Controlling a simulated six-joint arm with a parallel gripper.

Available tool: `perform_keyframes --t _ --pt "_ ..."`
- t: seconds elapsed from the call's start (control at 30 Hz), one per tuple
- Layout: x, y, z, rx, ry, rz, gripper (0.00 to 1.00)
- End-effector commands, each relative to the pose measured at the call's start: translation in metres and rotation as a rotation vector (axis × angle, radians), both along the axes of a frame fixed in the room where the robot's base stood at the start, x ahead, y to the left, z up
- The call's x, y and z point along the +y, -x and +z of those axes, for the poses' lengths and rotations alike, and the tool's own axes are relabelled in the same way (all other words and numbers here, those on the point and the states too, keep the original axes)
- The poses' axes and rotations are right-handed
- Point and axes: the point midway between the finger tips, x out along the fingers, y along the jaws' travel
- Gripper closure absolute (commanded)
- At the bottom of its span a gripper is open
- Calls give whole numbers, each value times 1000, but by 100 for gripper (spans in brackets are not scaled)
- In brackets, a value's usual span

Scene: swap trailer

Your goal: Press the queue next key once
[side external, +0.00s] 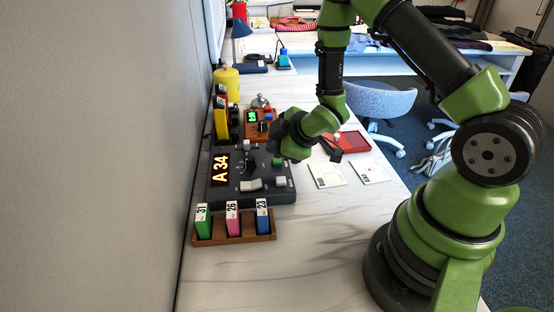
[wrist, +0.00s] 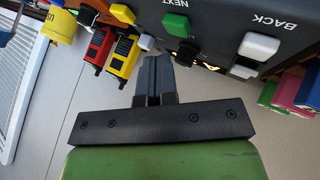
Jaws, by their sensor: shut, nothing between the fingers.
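The dark queue console (side external: 222,190) stands on the table at left, its lit display (side external: 220,170) reading "A 34". A green key (wrist: 177,24) lies beside the word NEXT in the wrist view; a green key also shows on the console in the side view (side external: 277,162). A white key (wrist: 259,46) lies beside the word BACK. My gripper (wrist: 156,62) is shut and empty, its fingertips pointing toward the console near the green key. In the side view my gripper (side external: 274,151) is over the console's far side. Contact with the key cannot be told.
A wooden rack (side external: 218,241) with green, pink and blue numbered blocks stands in front of the console. Red and yellow devices (wrist: 124,56) and a yellow canister (side external: 228,84) stand behind it. Paper cards (side external: 326,175) and a red tray (side external: 352,141) lie right.

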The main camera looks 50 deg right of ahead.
Motion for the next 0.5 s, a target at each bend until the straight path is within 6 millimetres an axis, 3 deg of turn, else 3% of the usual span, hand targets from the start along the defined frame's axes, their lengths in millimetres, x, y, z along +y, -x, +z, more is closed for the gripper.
perform_keyframes --t 0.5 --pt "0 0 46 -3 1 1 100"
